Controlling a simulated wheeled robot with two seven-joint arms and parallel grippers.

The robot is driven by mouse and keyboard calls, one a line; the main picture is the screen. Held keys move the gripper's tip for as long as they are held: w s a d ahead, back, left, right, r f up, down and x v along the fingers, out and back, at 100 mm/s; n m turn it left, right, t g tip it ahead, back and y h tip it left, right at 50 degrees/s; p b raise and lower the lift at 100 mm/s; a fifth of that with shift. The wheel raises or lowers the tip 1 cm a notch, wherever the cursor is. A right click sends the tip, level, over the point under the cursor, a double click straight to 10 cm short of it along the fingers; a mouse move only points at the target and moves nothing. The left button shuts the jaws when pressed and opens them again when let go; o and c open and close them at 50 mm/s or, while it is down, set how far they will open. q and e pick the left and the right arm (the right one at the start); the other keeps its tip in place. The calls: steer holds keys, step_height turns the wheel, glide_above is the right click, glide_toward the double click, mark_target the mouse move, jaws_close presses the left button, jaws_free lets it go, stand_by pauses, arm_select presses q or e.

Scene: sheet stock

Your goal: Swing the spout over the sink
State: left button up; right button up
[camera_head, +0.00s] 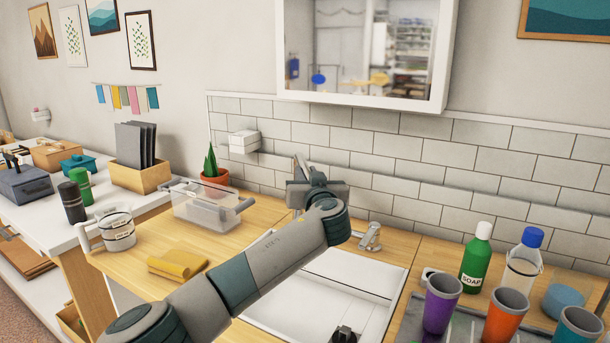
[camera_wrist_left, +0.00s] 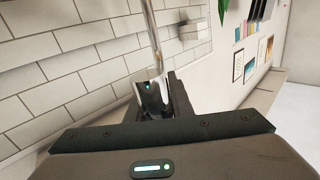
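The white sink (camera_head: 275,310) is set in the wooden counter, partly hidden behind my left arm. The metal spout (camera_wrist_left: 153,35) runs down into the narrow gap between the fingers of my left gripper (camera_wrist_left: 163,95) in the left wrist view. The fingers look closed around it. In the head view my left gripper (camera_head: 312,185) is at the back of the counter near the tiles, and the spout is mostly hidden there. A grey tap lever (camera_head: 370,237) stands right of it. A dark piece (camera_head: 343,335) at the bottom edge may be my right gripper; its fingers cannot be made out.
On the right stand a green soap bottle (camera_head: 476,258), a blue-capped bottle (camera_head: 523,262) and several cups, including a purple one (camera_head: 441,303).

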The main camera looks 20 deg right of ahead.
arm_select(q)
steer(key=o, duration=0.4)
steer(key=shift+d+r, duration=0.15)
steer(key=shift+r, duration=0.15)
steer(key=shift+d+f, duration=0.15)
steer(key=shift+s+a+f, duration=0.1)
steer(key=shift+a, duration=0.1)
